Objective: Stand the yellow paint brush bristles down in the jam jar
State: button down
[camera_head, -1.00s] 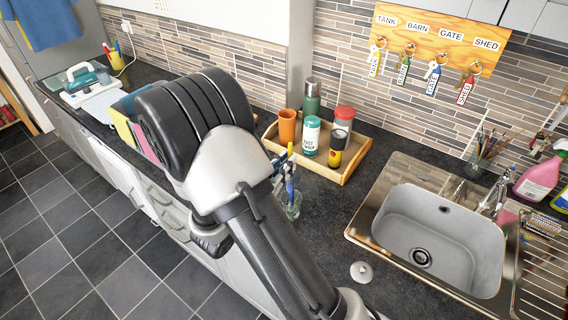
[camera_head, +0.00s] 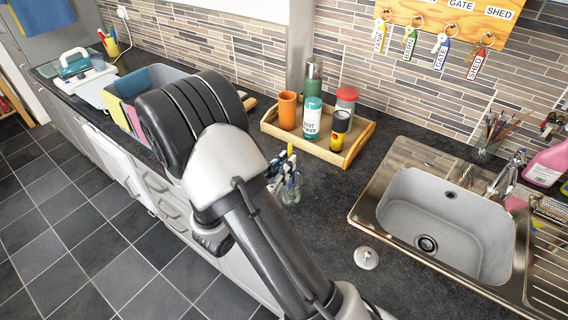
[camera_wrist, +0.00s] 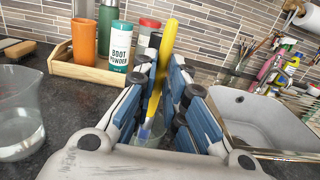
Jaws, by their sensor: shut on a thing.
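The yellow paint brush (camera_wrist: 158,75) is in my gripper (camera_wrist: 168,72), between the blue finger pads in the wrist view. Its handle points up with a slight tilt, and its bristle end is low between the fingers. The clear glass jam jar (camera_head: 291,192) stands on the dark worktop just below my gripper (camera_head: 281,170) in the head view. In the wrist view the jar (camera_wrist: 150,140) shows partly behind the fingers, around the brush's lower end. I cannot tell whether the bristles touch its bottom.
A wooden tray (camera_head: 352,149) holding an orange cup, flask and boot powder stands behind the jar. The sink (camera_head: 445,235) is to the right. A clear jug (camera_wrist: 18,110) of liquid stands left in the wrist view. A small round lid-like disc (camera_head: 366,258) lies near the sink.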

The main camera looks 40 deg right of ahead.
jog(key=shift+f, duration=0.2)
jog(key=c, duration=1.6)
grip_release()
jog(key=shift+o, duration=0.2)
jog(key=v, duration=1.2)
jog(key=shift+r, duration=0.1)
